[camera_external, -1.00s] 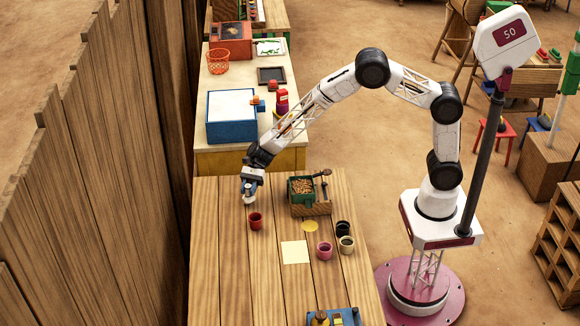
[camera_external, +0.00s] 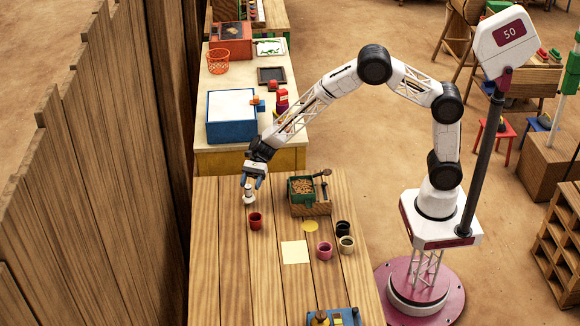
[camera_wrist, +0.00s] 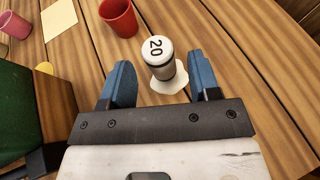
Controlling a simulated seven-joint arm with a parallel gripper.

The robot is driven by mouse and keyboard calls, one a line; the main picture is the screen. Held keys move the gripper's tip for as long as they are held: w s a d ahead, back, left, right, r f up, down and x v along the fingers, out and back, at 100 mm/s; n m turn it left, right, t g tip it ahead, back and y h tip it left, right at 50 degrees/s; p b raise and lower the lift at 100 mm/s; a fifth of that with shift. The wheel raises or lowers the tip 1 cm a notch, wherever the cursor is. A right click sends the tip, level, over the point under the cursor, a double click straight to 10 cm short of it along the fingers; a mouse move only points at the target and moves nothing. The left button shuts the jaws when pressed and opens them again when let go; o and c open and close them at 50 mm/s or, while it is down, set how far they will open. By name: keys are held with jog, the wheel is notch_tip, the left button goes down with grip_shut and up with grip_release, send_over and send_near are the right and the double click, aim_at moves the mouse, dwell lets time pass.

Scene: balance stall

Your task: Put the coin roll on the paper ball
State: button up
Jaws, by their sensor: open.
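The coin roll (camera_wrist: 158,52) is a short upright cylinder with a white end marked 20 and a dark band. It shows in the external view as a small pale cylinder (camera_external: 249,193) at the table's far left. A flat-looking white irregular patch (camera_wrist: 172,90), which looks like the paper ball, shows under and beside the roll's base. I cannot tell exactly how the roll rests on it. My gripper (camera_external: 252,183) is open just above the roll. In the wrist view its blue fingers (camera_wrist: 160,62) stand apart on either side of the roll, with gaps.
A red cup (camera_external: 255,221) stands close to the roll. A green box of small brown bits (camera_external: 302,188) is to the right. A cream sheet (camera_external: 295,252), a pink cup (camera_external: 324,251) and a cream cup (camera_external: 346,245) lie nearer the front. The left front tabletop is clear.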

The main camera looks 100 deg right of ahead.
jog(key=v, duration=0.9)
jog(key=shift+r, duration=0.1)
dwell(0.4)
jog(key=s+a+r+n+g+h, duration=0.25)
jog(key=s+a+r+n, duration=0.45)
jog(key=s, duration=0.5)
jog(key=s+a+r+n+g+h, duration=0.2)
jog(key=s+a+r+n+h, duration=0.15)
jog(key=s+r, duration=0.75)
jog(key=s+d+r+n+t+h, duration=0.1)
jog(key=s+n+h, duration=0.5)
jog(key=s, duration=2.3)
jog(key=r+n+t, duration=0.1)
jog(key=n, duration=0.4)
jog(key=shift+s+d+r+n+h, duration=0.15)
jog(key=shift+d+r+n+h, duration=0.05)
jog(key=shift+d+n+h, duration=0.15)
